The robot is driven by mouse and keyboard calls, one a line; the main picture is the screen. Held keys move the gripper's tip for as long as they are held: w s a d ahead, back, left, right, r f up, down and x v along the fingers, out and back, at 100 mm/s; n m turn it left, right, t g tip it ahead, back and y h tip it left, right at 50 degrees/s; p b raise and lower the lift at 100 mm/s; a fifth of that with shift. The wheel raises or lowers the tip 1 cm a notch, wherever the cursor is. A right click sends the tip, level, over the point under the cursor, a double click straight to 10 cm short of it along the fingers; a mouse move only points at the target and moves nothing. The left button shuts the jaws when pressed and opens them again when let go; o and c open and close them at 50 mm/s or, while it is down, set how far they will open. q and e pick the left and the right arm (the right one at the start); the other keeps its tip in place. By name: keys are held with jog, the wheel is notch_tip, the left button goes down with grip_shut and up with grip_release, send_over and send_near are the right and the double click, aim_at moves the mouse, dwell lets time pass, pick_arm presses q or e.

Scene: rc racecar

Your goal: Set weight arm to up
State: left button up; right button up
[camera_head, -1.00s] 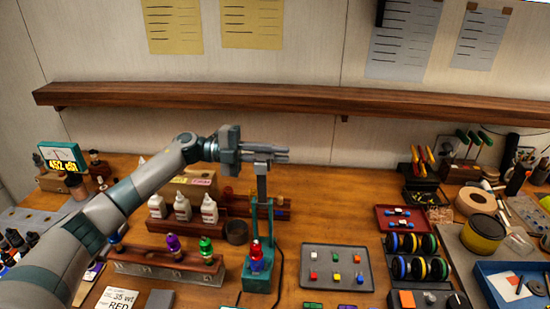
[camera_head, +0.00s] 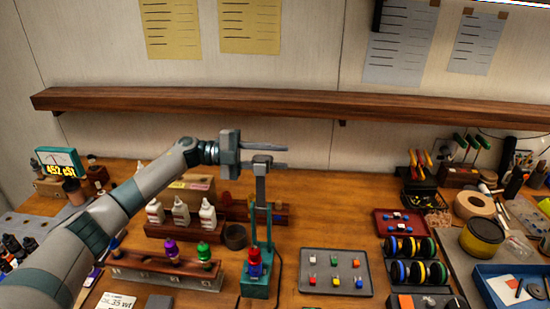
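The weight arm (camera_head: 261,187) is a grey bar standing upright above a teal post on a teal stand (camera_head: 256,288), with a red and blue bottle-like piece (camera_head: 254,266) at its base. My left gripper (camera_head: 284,162) reaches in from the left at the height of the weight arm's top. Its two fingers are spread apart, one above the other, pointing right. The block at the top of the bar shows between the fingers; whether either finger touches it I cannot tell. My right gripper is not in view.
White bottles (camera_head: 181,211) stand in a wooden rack left of the stand. In front is a holder with coloured caps (camera_head: 204,250). A grey tray (camera_head: 336,287) with small coloured pieces lies to the right. A wooden shelf (camera_head: 300,105) crosses the wall behind.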

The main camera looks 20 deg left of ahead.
pick_arm(q)
jog(key=shift+s+a, duration=0.1)
jog(key=shift+s+a+f+b, duration=0.1)
jog(key=shift+a+f+b, duration=0.05)
jog(key=shift+a+b, duration=0.3)
jog(key=b+v, duration=0.6)
jog(key=v, duration=1)
jog(key=shift+a+r+b, duration=0.15)
jog(key=shift+r+b, duration=0.1)
jog(key=shift+b, duration=0.1)
